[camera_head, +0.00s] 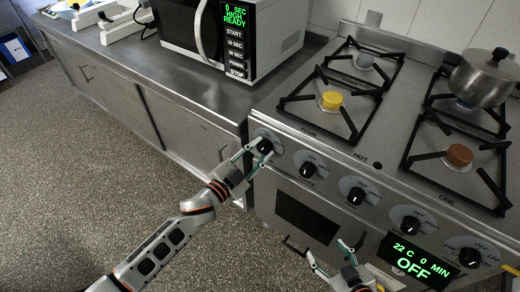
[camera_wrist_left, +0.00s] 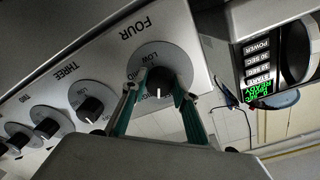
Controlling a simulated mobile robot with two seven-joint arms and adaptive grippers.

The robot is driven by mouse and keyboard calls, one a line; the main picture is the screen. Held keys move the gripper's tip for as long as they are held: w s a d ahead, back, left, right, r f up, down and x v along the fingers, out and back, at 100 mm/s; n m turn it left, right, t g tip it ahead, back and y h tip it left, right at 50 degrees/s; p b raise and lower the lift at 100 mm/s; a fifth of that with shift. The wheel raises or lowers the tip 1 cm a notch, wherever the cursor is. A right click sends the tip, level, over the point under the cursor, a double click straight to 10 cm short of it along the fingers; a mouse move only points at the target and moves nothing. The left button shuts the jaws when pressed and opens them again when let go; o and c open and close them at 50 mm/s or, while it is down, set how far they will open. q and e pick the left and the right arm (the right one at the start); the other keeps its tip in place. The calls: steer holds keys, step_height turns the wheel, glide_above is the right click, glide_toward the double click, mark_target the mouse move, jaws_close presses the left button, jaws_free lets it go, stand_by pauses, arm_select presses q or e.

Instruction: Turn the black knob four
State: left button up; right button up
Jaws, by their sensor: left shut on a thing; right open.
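The black knob four (camera_head: 265,146) is the leftmost knob on the stove front. It also shows in the left wrist view (camera_wrist_left: 160,84) under the label FOUR, with its white mark pointing down in that view. My left gripper (camera_head: 258,152) is shut on this knob, one finger on each side of it; in the left wrist view its fingers (camera_wrist_left: 156,100) flank the knob. My right gripper (camera_head: 330,256) is open and empty, low in front of the stove, below the knob row.
Other knobs, such as knob three (camera_head: 307,169), run to the right along the stove front. A pot (camera_head: 482,78) stands on a back burner. A microwave (camera_head: 275,35) sits on the steel counter (camera_head: 150,75) to the left. The stove display (camera_head: 412,262) reads OFF.

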arm_select(q)
steer(key=m, duration=0.6)
steer(key=shift+r+p, duration=0.1)
steer(key=shift+p, duration=0.2)
stand_by(0.4)
steer(key=o, duration=1.1)
steer(key=v, duration=1.2)
steer(key=shift+s, duration=0.15)
